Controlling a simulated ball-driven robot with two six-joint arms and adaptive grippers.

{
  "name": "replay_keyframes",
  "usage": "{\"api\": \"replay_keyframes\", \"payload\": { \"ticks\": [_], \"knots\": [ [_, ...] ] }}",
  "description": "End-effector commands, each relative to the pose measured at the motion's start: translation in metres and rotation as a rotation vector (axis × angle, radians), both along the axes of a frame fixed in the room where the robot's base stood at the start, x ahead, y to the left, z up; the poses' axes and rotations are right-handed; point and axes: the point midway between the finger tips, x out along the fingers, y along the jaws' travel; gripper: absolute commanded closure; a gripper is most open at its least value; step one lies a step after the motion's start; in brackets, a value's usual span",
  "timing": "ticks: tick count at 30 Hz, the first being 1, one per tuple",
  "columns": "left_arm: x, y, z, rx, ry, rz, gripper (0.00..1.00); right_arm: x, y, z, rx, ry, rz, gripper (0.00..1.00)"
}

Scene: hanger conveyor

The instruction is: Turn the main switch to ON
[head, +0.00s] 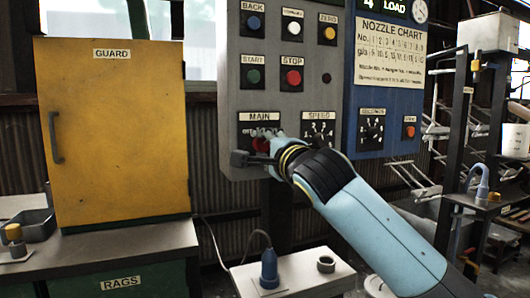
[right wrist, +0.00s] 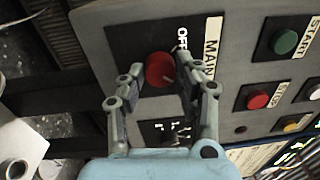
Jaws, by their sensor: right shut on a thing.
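The main switch (head: 262,143) is a red knob under the MAIN label on the grey control panel. In the head view my right gripper (head: 258,155) covers part of it. The right wrist view shows the red knob (right wrist: 159,70) between the two fingers of my right gripper (right wrist: 158,82), which is shut on it. An OFF marking (right wrist: 182,38) shows beside the knob. A small light mark sits on the knob's face; its exact setting is hard to tell. The ON marking is not clearly readable. My left gripper is not in view.
The SPEED dial (head: 318,131) is just right of the main switch. START (head: 253,76) and STOP (head: 293,77) buttons sit above. A blue panel (head: 352,110) adjoins on the right. A yellow GUARD cabinet (head: 110,140) stands left, with a gap before the panel.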

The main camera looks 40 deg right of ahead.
Motion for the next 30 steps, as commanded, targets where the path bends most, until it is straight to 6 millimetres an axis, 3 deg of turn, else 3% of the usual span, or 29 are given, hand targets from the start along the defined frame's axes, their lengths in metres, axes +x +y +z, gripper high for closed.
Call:
{"api": "replay_keyframes", "payload": {
  "ticks": [9,25,26,30],
  "knots": [
    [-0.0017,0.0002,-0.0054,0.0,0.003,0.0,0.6,0.0001,-0.0002,-0.0012,0.115,-0.025,-0.001,0.99],
    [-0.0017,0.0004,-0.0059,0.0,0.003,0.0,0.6,0.0,-0.0001,-0.0014,0.138,-0.029,-0.001,0.99],
    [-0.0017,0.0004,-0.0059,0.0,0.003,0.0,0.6,0.0,-0.0001,-0.0014,0.138,-0.029,-0.001,0.66],
    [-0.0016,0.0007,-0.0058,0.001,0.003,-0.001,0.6,0.0001,0.0,-0.0011,0.138,-0.03,-0.001,0.47]
  ]
}}
